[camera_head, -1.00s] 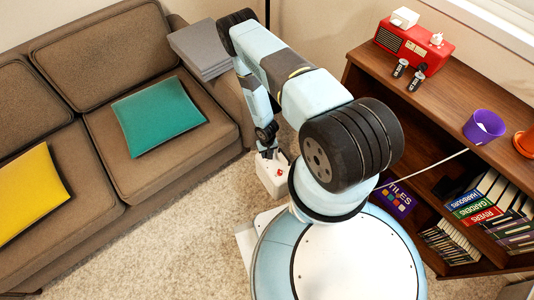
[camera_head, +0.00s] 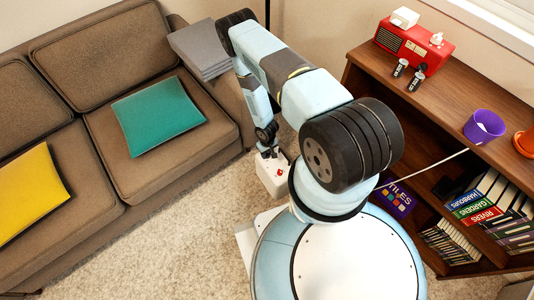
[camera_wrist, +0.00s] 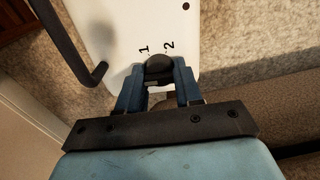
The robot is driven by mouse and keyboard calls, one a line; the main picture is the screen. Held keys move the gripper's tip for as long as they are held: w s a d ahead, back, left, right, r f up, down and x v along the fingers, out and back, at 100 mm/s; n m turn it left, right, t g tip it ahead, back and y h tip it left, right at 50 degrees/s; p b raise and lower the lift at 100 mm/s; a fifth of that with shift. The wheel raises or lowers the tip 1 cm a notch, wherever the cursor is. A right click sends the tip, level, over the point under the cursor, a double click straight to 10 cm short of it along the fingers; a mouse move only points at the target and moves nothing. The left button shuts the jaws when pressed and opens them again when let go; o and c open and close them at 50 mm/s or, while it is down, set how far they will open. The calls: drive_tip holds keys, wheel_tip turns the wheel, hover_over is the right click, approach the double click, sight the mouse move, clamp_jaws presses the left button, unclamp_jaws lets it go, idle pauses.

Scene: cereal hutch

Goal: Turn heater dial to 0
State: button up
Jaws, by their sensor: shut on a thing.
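The heater (camera_head: 272,180) is a small white box on the carpet between the sofa and the bookshelf, with a red spot on its top. In the wrist view its white top (camera_wrist: 130,22) shows the printed marks 1 and 2 beside the dark round dial (camera_wrist: 158,67). My gripper (camera_wrist: 158,80) is shut on the dial, one blue finger on each side. The dial's pointer and any 0 mark are hidden by the gripper. In the head view my gripper (camera_head: 267,152) reaches down to the heater's far end.
A dark bar (camera_wrist: 82,55) with a bent end stands beside the heater top. The brown sofa (camera_head: 190,120) is close on the left. The wooden bookshelf (camera_head: 440,110) stands on the right, holding a red radio (camera_head: 415,42) and a purple pot (camera_head: 482,126). Open carpet (camera_head: 170,240) lies in front.

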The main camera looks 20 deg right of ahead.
drive_tip(key=o, duration=1)
drive_tip(key=shift+o, duration=0.2)
wheel_tip(320, 180, up, 14)
drive_tip(key=shift+f, duration=0.15)
idle(0.4)
